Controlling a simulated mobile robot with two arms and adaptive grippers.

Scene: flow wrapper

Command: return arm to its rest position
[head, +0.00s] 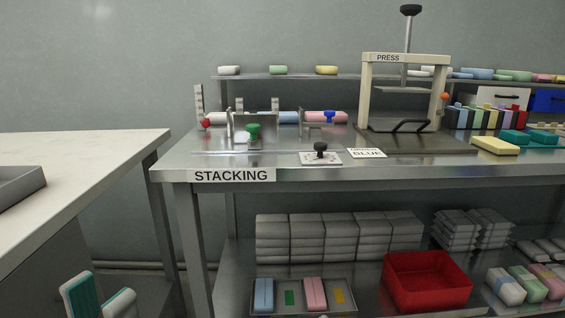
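My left gripper (99,285) shows at the bottom left corner, low in front of the bench and beside the white-topped table. Its two pale fingers with teal pads stand apart, and nothing shows between them, so it is open. The rest of my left arm is cut off by the frame edge. My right gripper and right arm are not in the head view.
The steel bench with the STACKING label (233,175) carries a press (368,90) and a fixture. A white table (75,165) with a grey tray (20,187) stands left. The lower shelf holds a red bin (427,283) and grey stacks (305,237).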

